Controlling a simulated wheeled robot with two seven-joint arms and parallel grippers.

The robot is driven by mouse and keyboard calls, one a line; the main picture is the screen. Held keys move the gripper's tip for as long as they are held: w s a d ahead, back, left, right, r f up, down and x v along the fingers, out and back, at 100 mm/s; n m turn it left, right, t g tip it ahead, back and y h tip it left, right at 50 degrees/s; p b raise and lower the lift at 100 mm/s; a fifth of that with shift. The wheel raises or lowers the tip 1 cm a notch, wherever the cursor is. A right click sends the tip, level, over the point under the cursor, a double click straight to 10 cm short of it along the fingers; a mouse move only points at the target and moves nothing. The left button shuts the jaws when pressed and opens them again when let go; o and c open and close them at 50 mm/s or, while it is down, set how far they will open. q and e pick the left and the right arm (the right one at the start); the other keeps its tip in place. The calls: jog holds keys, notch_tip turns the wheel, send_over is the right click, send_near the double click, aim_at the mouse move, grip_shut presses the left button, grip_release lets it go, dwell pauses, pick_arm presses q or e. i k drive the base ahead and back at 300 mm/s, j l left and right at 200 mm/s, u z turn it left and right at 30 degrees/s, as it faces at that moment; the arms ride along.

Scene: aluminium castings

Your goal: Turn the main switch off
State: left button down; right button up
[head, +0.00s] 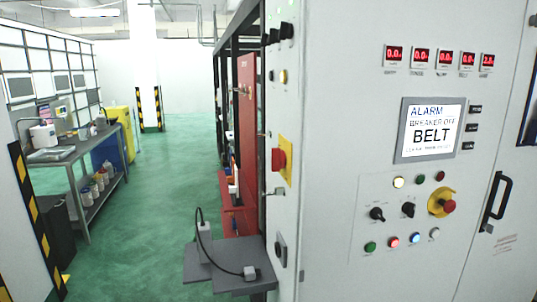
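The likely main switch is a red handle (279,160) on a yellow plate (288,152), mounted on the narrow left side of the light grey control cabinet (340,120). I see it at a steep angle, so its on or off position cannot be told. On the cabinet's front, a screen (431,130) reads "ALARM BREAKER OFF BELT". A separate red mushroom button on a yellow collar (443,204) sits below the screen. Neither of my grippers is in view.
A grey shelf (222,272) with a corded device juts out below the switch. Red equipment (245,130) stands behind the cabinet. A black door handle (496,201) sticks out at right. A workbench (75,150) stands at left; the green floor (165,200) between is clear.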

aim_at(279, 160)
jog(key=i+j+u, duration=0.1)
jog(key=i+u, duration=0.2)
jog(key=u, duration=0.15)
jog(key=i+u, duration=0.4)
jog(key=i+l+u, duration=0.1)
jog(key=u, duration=0.35)
jog(key=i+j+u, duration=0.2)
jog(key=i, duration=0.8)
jog(key=i+z, duration=0.2)
jog(key=z, duration=0.2)
jog(key=i+j+z, duration=0.1)
jog(key=z, duration=0.3)
jog(key=i+j+z, duration=0.15)
jog(key=z, duration=0.2)
jog(key=i, duration=0.05)
